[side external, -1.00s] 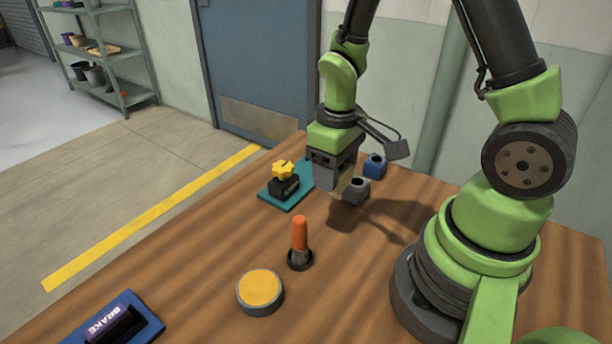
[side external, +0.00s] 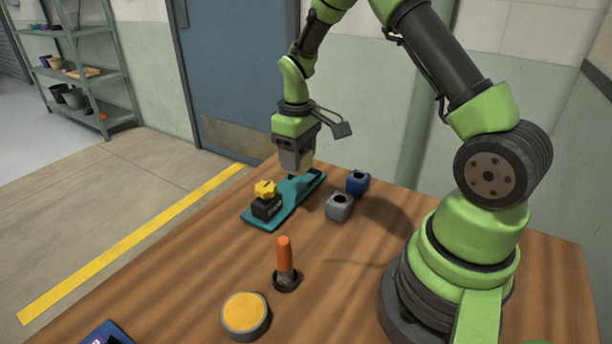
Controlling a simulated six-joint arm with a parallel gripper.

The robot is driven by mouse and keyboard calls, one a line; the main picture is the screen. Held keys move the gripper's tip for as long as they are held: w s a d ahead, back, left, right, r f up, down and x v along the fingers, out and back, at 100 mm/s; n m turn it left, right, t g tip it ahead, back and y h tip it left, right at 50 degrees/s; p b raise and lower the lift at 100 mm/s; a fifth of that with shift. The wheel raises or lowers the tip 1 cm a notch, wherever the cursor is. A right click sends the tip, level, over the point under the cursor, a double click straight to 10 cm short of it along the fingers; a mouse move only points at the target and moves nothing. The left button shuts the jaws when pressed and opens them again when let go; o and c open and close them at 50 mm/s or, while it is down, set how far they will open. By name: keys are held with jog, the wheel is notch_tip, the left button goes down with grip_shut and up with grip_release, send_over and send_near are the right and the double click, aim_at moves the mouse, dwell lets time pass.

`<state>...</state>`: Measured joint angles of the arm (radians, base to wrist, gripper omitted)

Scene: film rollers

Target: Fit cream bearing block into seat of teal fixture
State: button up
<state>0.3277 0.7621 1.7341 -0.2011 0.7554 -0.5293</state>
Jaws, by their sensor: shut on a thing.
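The teal fixture (side external: 287,202) is a long plate near the table's far edge. A black block (side external: 267,207) with a yellow star knob (side external: 265,188) stands on its near end. A dark raised part shows at its far end; I cannot make out the seat clearly. My gripper (side external: 297,165) points down over the fixture's far half and is shut on the cream bearing block (side external: 303,160). The block is mostly hidden by the jaws, and I cannot tell whether it touches the fixture.
A grey block (side external: 339,207) and a blue block (side external: 358,182), each with a hole, stand right of the fixture. An orange-handled tool (side external: 285,254) stands upright in a dark holder, near a yellow-topped round tin (side external: 245,312). The table between is clear.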

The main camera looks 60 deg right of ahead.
send_near(304, 178)
jog(key=shift+f, duration=3)
jog(key=shift+f, duration=0.2)
jog(key=o, duration=1.6)
notch_tip(304, 178, up, 7)
